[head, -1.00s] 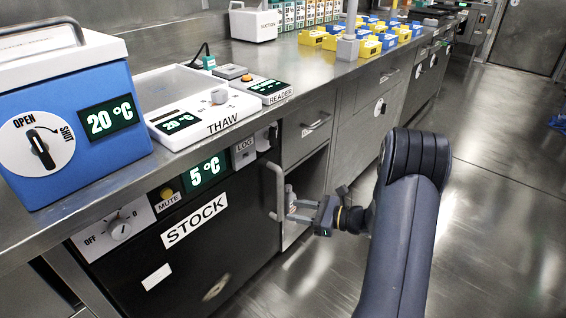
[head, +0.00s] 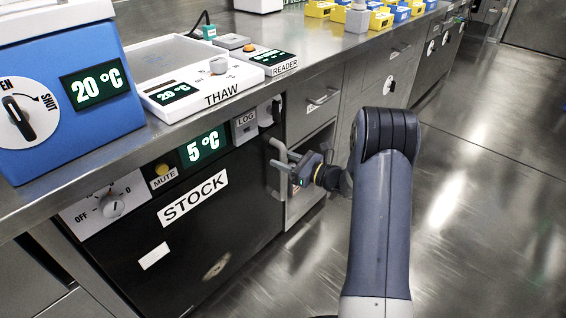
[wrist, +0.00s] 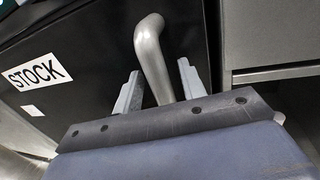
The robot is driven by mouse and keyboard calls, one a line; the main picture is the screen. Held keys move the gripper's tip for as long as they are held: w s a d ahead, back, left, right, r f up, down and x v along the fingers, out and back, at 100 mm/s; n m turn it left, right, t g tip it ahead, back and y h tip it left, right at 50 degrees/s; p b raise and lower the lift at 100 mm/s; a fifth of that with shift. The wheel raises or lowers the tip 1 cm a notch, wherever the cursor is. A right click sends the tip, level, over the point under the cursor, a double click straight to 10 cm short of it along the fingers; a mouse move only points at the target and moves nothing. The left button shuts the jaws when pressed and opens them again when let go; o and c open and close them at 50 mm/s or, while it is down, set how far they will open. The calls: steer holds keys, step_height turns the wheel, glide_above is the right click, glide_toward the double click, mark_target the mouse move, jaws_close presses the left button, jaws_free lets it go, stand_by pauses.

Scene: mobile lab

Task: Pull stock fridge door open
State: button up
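The stock fridge (head: 215,245) is a black-fronted unit under the counter, with a STOCK label and a 5 °C display. Its door looks closed. A grey bar handle (head: 274,178) stands upright at the door's right edge. My gripper (head: 285,165) is at the handle, reaching in from the right. In the wrist view the bent handle (wrist: 152,55) passes between the two grey fingers of my gripper (wrist: 158,87). Gaps show on both sides of the bar, so the gripper is open around it. The lower handle is hidden behind my gripper's body.
The counter above holds a blue box (head: 75,100) with a dial, a THAW tray (head: 190,75) and a READER unit (head: 262,60). A drawer cabinet (head: 315,105) adjoins the fridge on the right. The floor (head: 470,220) on the right is clear.

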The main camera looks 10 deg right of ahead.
steer(key=shift+w+a, duration=0.1)
steer(key=shift+c, duration=0.2)
jaws_close()
stand_by(0.4)
